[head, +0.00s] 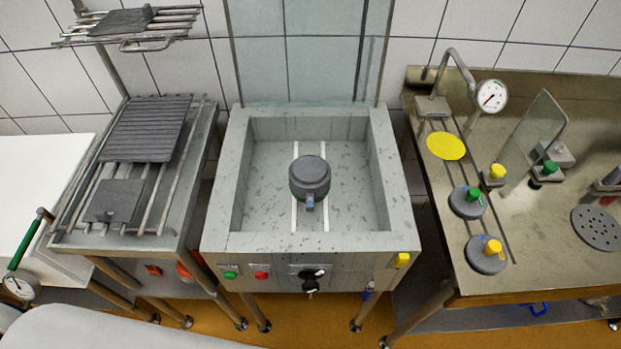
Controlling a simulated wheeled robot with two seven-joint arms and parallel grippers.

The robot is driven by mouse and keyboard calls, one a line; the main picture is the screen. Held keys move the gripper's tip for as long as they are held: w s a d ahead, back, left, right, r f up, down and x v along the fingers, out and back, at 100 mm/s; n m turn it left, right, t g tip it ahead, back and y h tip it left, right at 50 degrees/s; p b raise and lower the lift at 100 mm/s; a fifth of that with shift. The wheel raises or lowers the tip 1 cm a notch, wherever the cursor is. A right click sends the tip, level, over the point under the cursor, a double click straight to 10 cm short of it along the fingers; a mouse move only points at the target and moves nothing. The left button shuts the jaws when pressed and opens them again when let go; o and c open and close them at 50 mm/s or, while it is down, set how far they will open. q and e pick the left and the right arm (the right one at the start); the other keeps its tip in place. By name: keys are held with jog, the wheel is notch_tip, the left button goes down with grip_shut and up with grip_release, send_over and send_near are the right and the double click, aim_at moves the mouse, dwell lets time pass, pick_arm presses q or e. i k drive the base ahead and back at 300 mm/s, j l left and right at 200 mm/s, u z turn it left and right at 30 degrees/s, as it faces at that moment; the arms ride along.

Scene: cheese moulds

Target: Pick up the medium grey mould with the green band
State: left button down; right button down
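On the right table, a grey disc with a green knob (467,201) lies beside a grey disc with a yellow knob (486,255). A smaller piece with a green top (546,173) stands further right. Neither of my grippers is in view.
A rack with dark ribbed plates (148,128) stands left of the basin. On the right table are a yellow disc (446,146), a dial gauge (490,96), an upright clear panel (530,138) and a perforated disc (597,229). The table's front middle is bare.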

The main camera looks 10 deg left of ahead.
aim_at(309, 176)
jog(key=k+j+z, duration=0.15)
jog(key=j+z, duration=0.25)
jog(key=k+j+z, duration=0.2)
jog(key=j+z, duration=0.15)
